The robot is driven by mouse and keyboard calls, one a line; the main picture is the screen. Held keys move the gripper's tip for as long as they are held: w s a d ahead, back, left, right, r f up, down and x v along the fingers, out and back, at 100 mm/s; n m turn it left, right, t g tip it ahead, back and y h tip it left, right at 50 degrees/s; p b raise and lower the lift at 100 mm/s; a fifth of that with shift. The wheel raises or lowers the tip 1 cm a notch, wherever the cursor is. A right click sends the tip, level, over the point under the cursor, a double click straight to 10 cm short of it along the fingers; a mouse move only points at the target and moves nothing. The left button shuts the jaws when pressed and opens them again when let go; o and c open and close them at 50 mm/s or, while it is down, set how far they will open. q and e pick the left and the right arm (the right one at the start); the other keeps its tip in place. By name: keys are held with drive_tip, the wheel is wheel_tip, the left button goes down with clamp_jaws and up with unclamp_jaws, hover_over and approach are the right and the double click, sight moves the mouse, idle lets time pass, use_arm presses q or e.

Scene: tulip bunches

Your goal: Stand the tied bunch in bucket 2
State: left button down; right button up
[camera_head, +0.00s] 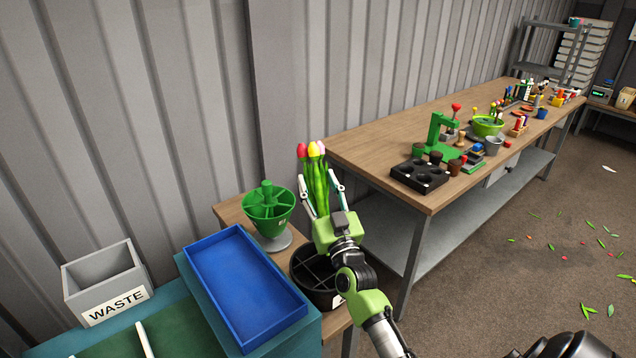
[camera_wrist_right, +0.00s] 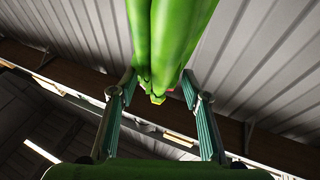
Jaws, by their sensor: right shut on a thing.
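My right gripper (camera_head: 320,200) is shut on the tulip bunch (camera_head: 315,178), with red, yellow and pink heads and long green leaves. The bunch is roughly upright, heads up. In the right wrist view the lower end of the bunch (camera_wrist_right: 165,50) shows between the fingers (camera_wrist_right: 160,105); the tie cannot be made out. A black bucket with dividers (camera_head: 298,262) stands below the gripper, partly hidden by my right arm. It has a small white label that I cannot read, so I cannot tell its number. The bunch is above and apart from it. My left gripper is not in view.
A green divided bowl (camera_head: 268,208) on a grey foot stands left of the black bucket. A blue tray (camera_head: 245,285) and a grey WASTE bin (camera_head: 104,280) are further left. The long wooden workbench (camera_head: 375,145) with a black pot tray (camera_head: 418,176) is at right. A corrugated wall stands behind.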

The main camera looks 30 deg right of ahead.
sight(318, 213)
drive_tip(key=shift+f+b, duration=3.6)
drive_tip(key=shift+f, duration=1)
drive_tip(key=o, duration=1.2)
drive_tip(key=shift+s, duration=0.1)
drive_tip(key=shift+s+a+f+p, duration=0.1)
drive_tip(key=shift+s+a+p, duration=0.1)
drive_tip(key=shift+s+p, duration=0.3)
drive_tip(key=shift+s+a+p, duration=0.15)
drive_tip(key=shift+s+a, duration=0.05)
drive_tip(key=shift+s, duration=0.5)
drive_tip(key=shift+r+p+v, duration=0.2)
drive_tip(key=shift+p+v, duration=0.1)
drive_tip(key=shift+v, duration=0.65)
drive_tip(key=shift+r+p+v, duration=0.2)
drive_tip(key=shift+p+v, duration=0.15)
drive_tip(key=shift+v, duration=0.6)
drive_tip(key=shift+r+p+v, duration=0.15)
drive_tip(key=shift+p+v, duration=0.15)
drive_tip(key=shift+v, duration=0.65)
drive_tip(key=shift+s, duration=0.2)
